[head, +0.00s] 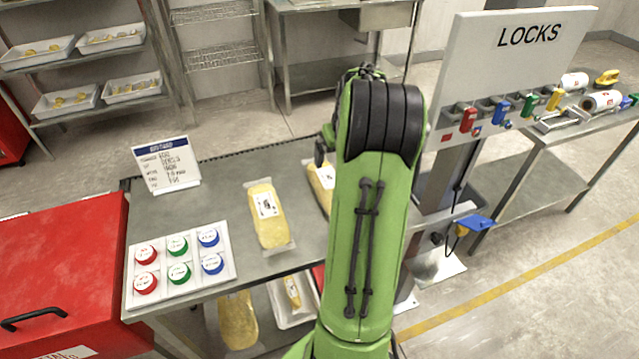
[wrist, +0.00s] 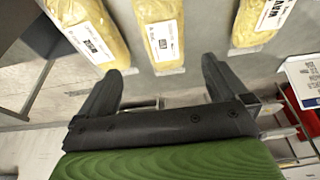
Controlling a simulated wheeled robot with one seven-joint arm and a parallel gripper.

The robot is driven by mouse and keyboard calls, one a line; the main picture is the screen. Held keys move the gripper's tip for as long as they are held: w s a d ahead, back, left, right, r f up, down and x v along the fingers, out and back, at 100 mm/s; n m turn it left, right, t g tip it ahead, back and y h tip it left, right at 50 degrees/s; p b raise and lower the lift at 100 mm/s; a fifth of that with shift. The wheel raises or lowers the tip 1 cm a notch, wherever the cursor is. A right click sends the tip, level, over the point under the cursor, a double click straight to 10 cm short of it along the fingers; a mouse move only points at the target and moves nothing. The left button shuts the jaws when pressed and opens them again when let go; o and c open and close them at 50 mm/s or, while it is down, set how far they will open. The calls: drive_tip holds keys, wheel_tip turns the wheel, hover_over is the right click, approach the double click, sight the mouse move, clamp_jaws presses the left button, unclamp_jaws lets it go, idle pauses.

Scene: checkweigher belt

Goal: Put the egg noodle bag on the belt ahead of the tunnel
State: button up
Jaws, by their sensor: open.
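Yellow bags with white labels lie on a grey metal table (head: 225,180). One bag (head: 268,228) lies in the open left of my arm, and another (head: 318,178) is partly hidden behind the arm. The wrist view shows three such bags: left (wrist: 92,30), middle (wrist: 160,35) and right (wrist: 258,22). I cannot tell which is the egg noodle bag, as the label print is too small or cut off. My gripper (wrist: 160,68) is open and empty, its fingertips near the lower end of the middle bag. In the head view my arm hides most of it. No belt or tunnel is recognisable.
A sign card (head: 166,165) and a tray of coloured round pieces (head: 180,266) stand on the table's left. A red cabinet (head: 60,255) adjoins it. A LOCKS board (head: 520,70) stands right. More yellow bags (head: 238,318) lie below the tabletop.

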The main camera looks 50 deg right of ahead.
sight(330, 180)
drive_tip(key=b+x, duration=0.2)
drive_tip(key=x, duration=1.3)
drive_tip(key=shift+w+a+f+b, duration=0.15)
drive_tip(key=shift+w+b, duration=0.05)
drive_tip(key=shift+b, duration=0.15)
drive_tip(key=shift+c, duration=0.8)
drive_tip(key=c, duration=1.1)
wheel_tip(330, 180, up, 10)
drive_tip(key=shift+r+p, duration=0.15)
drive_tip(key=shift+p, duration=0.9)
